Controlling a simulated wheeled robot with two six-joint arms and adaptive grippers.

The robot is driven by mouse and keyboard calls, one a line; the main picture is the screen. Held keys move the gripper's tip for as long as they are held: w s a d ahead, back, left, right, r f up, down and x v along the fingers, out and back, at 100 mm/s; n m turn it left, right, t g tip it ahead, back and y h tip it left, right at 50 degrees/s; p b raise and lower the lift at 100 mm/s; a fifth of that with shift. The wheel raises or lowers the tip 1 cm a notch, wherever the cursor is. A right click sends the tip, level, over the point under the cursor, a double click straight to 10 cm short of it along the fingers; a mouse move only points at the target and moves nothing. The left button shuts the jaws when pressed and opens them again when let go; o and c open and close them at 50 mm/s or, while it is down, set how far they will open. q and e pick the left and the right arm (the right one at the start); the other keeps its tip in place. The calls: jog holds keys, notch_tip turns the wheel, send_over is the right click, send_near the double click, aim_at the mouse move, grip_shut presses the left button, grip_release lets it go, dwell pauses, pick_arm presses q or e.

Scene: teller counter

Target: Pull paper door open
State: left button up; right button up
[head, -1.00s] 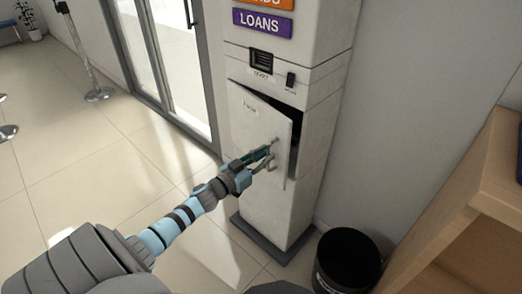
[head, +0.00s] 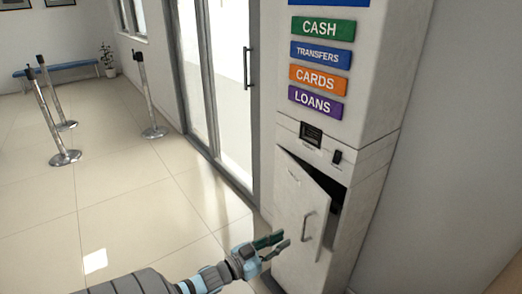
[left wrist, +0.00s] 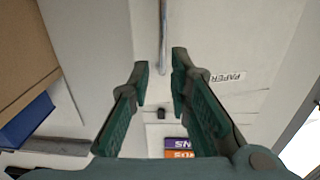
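The paper door (head: 301,205) is a white panel low on the ticket kiosk (head: 358,70). It stands partly open, with a dark gap along its top and right side. Its metal handle (head: 307,226) is a vertical bar near the door's right edge. My left gripper (head: 278,244) is open and empty, to the lower left of the handle. In the left wrist view, the open fingers (left wrist: 158,82) face the door, and the handle bar (left wrist: 163,38) shows beyond the fingertips, with a "PAPER" label (left wrist: 228,77) at the right. My right gripper is not in view.
Coloured service buttons and a dark slot (head: 311,134) are on the kiosk above the door. A glass door (head: 215,80) is to its left. Metal posts (head: 62,155) and a blue bench (head: 55,70) stand further left. The tiled floor between is clear.

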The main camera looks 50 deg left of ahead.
pick_arm(q)
jog(key=s+p, duration=0.2)
jog(key=s, duration=0.4)
jog(key=shift+s+a+p, duration=0.15)
jog(key=shift+s+p, duration=0.15)
jog(key=shift+p, duration=0.1)
